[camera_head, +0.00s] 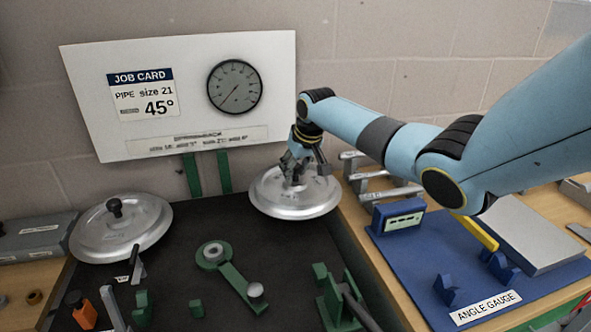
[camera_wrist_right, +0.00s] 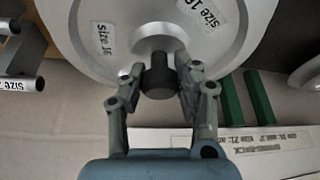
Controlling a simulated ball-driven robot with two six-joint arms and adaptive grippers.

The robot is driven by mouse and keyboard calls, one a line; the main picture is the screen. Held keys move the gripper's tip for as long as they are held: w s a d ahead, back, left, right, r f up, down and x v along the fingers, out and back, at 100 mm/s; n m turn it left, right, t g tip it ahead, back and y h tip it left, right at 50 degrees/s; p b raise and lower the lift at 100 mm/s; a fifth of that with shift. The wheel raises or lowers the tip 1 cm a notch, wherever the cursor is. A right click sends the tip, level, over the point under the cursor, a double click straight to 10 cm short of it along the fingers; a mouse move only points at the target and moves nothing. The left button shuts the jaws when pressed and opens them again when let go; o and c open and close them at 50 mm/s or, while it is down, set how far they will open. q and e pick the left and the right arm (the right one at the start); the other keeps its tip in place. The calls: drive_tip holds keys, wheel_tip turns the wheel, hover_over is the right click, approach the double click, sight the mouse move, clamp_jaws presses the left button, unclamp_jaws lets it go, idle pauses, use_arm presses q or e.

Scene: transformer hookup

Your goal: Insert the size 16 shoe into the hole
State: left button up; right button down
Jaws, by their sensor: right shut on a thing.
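My right gripper (camera_head: 296,172) is shut on the black knob of a silver disc-shaped shoe (camera_head: 305,203). In the right wrist view the fingers (camera_wrist_right: 165,85) close around the black knob (camera_wrist_right: 158,75), and the shoe (camera_wrist_right: 120,60) carries two "size 16" labels. The shoe is over the back right of the dark bench top; I cannot tell whether it touches anything below. A second silver disc shoe (camera_head: 150,215) with a black knob lies at the left. A green tool with a round ring (camera_head: 213,254) and an arm stands mid-bench. My left gripper is not in view.
A white board (camera_head: 180,60) with a job card reading "PIPE size 21, 45°" and a dial stands behind, with green posts (camera_head: 193,175) below. Green fixtures (camera_head: 340,300) stand front right. A blue angle-gauge mat (camera_head: 400,262) lies right. The dark bench top (camera_head: 185,275) has bare patches.

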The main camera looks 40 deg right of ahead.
drive_tip(key=shift+f+b, duration=0.85)
drive_tip(key=shift+f, duration=0.6)
drive_tip(key=shift+w, duration=0.1)
drive_tip(key=c, duration=0.9)
unclamp_jaws()
drive_tip(key=shift+c, duration=0.2)
drive_tip(key=shift+o, duration=0.2)
drive_tip(key=shift+f, duration=0.1)
wheel_tip(320, 180, up, 5)
drive_tip(key=p, duration=0.5)
